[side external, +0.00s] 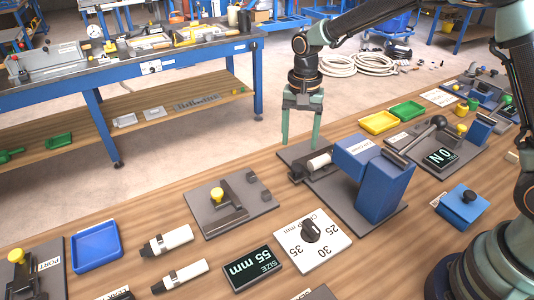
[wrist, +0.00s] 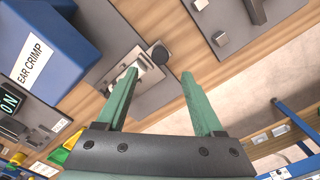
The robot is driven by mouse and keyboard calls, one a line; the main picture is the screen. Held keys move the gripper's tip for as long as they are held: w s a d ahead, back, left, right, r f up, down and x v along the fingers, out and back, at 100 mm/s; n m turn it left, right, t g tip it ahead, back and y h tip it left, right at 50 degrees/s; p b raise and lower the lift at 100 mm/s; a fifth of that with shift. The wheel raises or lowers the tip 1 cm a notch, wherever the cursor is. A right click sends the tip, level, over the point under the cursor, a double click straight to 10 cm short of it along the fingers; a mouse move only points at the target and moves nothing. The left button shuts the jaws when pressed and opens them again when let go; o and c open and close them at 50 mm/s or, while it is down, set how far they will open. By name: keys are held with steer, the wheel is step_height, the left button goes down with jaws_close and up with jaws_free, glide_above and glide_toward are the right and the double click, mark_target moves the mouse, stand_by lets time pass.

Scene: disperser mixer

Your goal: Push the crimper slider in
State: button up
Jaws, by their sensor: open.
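The blue crimper (side external: 385,190) stands on a grey base plate on the wooden bench; its label reads "EAR CRIMP" in the wrist view (wrist: 45,45). Its slider (side external: 319,161) is a pale cylinder in a dark track, sticking out to the left of the blue body. My gripper (side external: 300,143) is open and empty, pointing down above the slider's outer end. In the wrist view one finger (wrist: 159,73) partly covers the slider.
A grey fixture with a yellow knob (side external: 217,194) lies to the left. A dial plate (side external: 312,240) and a size display (side external: 252,268) are in front. Yellow (side external: 379,122) and green (side external: 407,110) trays sit behind. A black-handled lever unit (side external: 438,150) stands at right.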

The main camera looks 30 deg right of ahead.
mark_target(297, 166)
step_height(297, 166, down, 8)
stand_by(0.5)
jaws_close()
stand_by(1.2)
